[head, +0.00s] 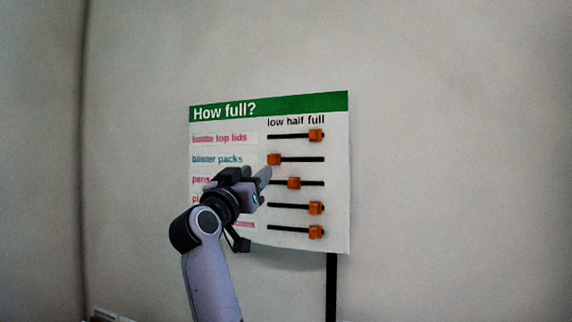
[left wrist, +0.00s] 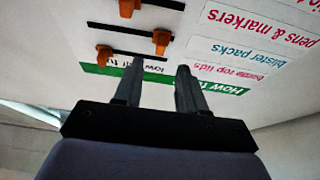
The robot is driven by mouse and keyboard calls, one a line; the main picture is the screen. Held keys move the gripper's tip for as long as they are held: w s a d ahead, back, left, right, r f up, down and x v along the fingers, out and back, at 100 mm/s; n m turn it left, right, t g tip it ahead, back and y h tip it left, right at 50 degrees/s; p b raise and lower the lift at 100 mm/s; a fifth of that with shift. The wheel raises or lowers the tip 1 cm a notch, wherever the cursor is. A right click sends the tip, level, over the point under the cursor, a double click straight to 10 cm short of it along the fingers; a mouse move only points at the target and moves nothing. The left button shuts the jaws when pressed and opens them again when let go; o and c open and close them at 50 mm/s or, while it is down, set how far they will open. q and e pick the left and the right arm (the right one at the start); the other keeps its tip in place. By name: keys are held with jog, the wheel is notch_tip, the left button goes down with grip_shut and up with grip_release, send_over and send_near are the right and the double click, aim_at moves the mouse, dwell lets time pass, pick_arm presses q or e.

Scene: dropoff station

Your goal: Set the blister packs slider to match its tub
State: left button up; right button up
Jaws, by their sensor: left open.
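The blister packs slider is an orange knob (head: 273,159) on a dark horizontal track, at the low (left) end of the second row. It also shows in the left wrist view, turned upside down, as an orange knob (left wrist: 161,43). My left gripper (head: 262,178) is just below and in front of this knob in the head view. In the left wrist view its open fingers (left wrist: 157,72) point toward the board, with the knob beyond the gap between the tips and nothing held. I cannot tell the exact distance. My right gripper and the blister packs tub are not in view.
The white "How full?" board (head: 339,180) has several sliders: bottle top lids (head: 316,135) at full, pens & markers (head: 293,183) at half, and two lower ones at full. My left arm hides some labels. A dark post (head: 331,285) stands below; plain wall surrounds it.

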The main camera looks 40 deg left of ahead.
aim_at(270, 160)
pick_arm(q)
jog(key=p+x, duration=0.2)
jog(key=x, duration=0.3)
jog(key=shift+w+a+r, duration=0.15)
jog(key=shift+w+r, duration=0.1)
jog(key=shift+w+a+r, duration=0.15)
jog(key=shift+w, duration=0.4)
grip_shut()
